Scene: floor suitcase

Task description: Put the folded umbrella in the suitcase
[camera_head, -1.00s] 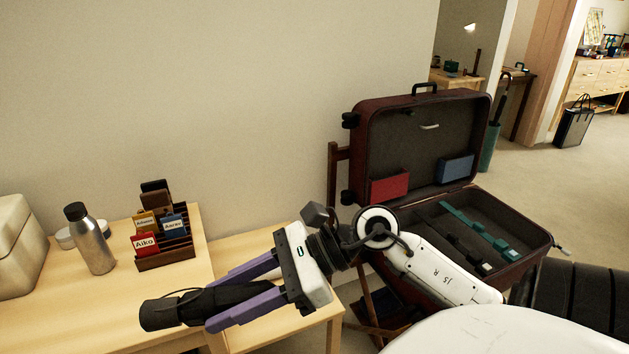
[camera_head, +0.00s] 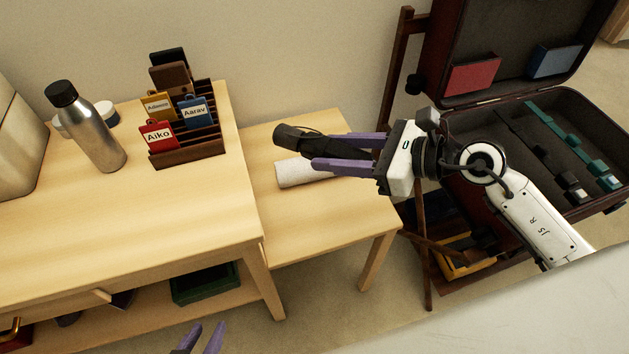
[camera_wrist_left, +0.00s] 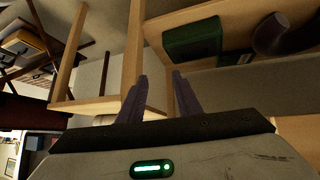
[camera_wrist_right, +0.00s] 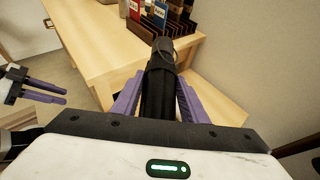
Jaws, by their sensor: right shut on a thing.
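The folded umbrella, black with a strap near its end, is in my right gripper (camera_head: 345,152), which is shut on it. The umbrella (camera_head: 292,135) points left above the lower wooden table in the head view. In the right wrist view the umbrella (camera_wrist_right: 158,85) lies lengthwise between the purple fingers. The open suitcase (camera_head: 463,120) stands at the right, lid up, with black and teal straps inside its base. My left gripper (camera_head: 200,340) shows at the bottom edge of the head view. Its fingers (camera_wrist_left: 158,95) are apart and empty in the left wrist view.
A white rolled cloth (camera_head: 300,172) lies on the lower table (camera_head: 310,220). The higher table (camera_head: 200,215) holds a steel bottle (camera_head: 95,135) and a rack (camera_head: 190,150) with name tags. A green crate (camera_head: 205,283) sits on the shelf below.

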